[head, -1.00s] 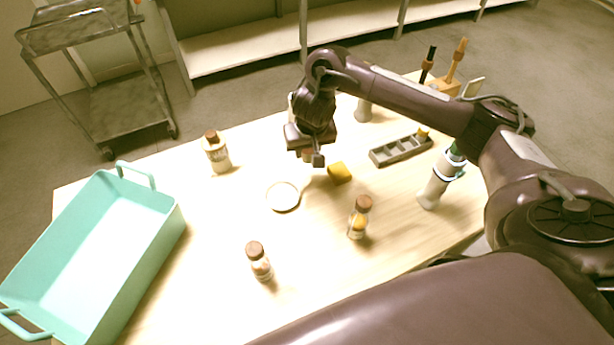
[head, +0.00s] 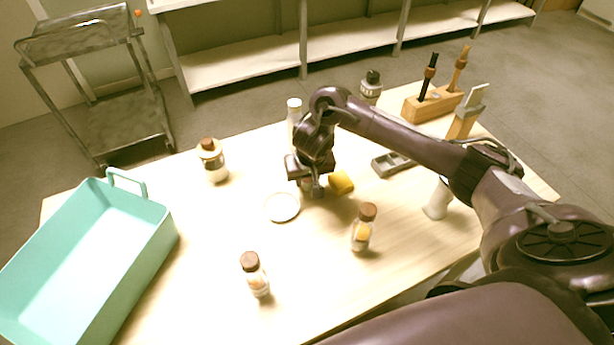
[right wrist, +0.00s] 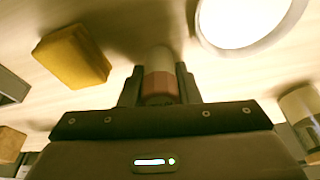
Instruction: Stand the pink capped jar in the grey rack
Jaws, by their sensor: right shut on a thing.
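The pink capped jar (right wrist: 158,76) is between the fingers of my right gripper (right wrist: 158,92) in the right wrist view. It shows a pale part and a pinkish band, and the fingers are shut on it. In the head view my right gripper (head: 312,186) points down low over the table, just left of a yellow block, and mostly hides the jar. The grey rack (head: 388,164) lies to the right of the gripper. My right forearm hides part of the rack. My left gripper is not in view.
A yellow block (head: 342,182) and a round white dish (head: 281,207) lie close to the gripper. Brown-capped bottles stand at the front (head: 255,276), right (head: 361,230) and back left (head: 213,162). A teal bin (head: 146,222) is at left. A wooden holder (head: 425,106) stands at the back right.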

